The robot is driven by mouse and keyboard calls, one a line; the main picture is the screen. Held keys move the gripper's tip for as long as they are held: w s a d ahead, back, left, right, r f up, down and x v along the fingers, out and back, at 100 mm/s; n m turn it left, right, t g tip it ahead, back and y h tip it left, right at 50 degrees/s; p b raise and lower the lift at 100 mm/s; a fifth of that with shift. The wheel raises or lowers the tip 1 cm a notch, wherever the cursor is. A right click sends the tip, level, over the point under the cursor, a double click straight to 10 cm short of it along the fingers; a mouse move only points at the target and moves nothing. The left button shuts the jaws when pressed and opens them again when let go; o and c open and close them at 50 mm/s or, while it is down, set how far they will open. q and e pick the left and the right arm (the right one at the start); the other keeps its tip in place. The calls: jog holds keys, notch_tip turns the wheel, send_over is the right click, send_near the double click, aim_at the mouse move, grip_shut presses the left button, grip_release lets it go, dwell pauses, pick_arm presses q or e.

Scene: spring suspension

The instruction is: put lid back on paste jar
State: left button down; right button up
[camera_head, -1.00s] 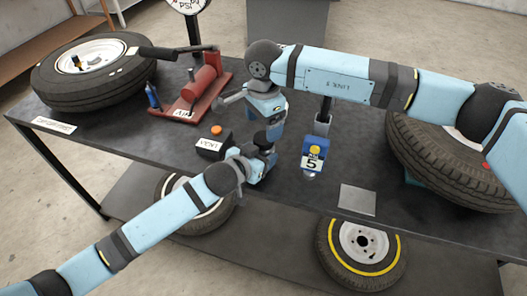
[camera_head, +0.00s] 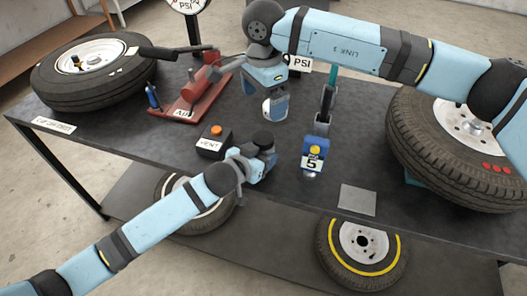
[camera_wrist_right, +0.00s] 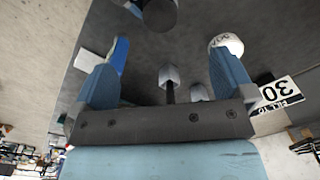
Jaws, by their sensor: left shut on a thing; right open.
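My left gripper (camera_head: 262,165) is low over the middle of the table, shut on a dark round thing (camera_head: 263,141) with a flat black top. I take it for the paste jar or its lid; which one, I cannot tell. In the right wrist view the dark round thing (camera_wrist_right: 160,13) is at the top edge, beyond the fingertips. My right gripper (camera_wrist_right: 170,68) is open, its fingers wide apart with nothing gripped. In the head view my right gripper (camera_head: 266,108) is above and behind the dark thing, apart from it. A white rounded thing (camera_wrist_right: 228,42) shows by one right fingertip; whether it touches is unclear.
A black box with an orange button (camera_head: 215,130) is left of my left gripper. A blue block marked 5 (camera_head: 315,155) stands to the right. Also there are a red pump (camera_head: 205,84), a tyre (camera_head: 92,92) at left, a tyre (camera_head: 440,165) at right and a grey plate (camera_head: 357,199).

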jog(key=shift+r, duration=2.4)
pick_arm(q)
jog(key=shift+c, duration=0.8)
grip_release()
jog(key=p+v, duration=0.1)
jog(key=v, duration=1.2)
jog(key=shift+s+a, duration=0.25)
jog(key=shift+s, duration=0.1)
pick_arm(e)
jog(key=shift+r, duration=0.5)
pick_arm(q)
jog(key=shift+r, duration=0.1)
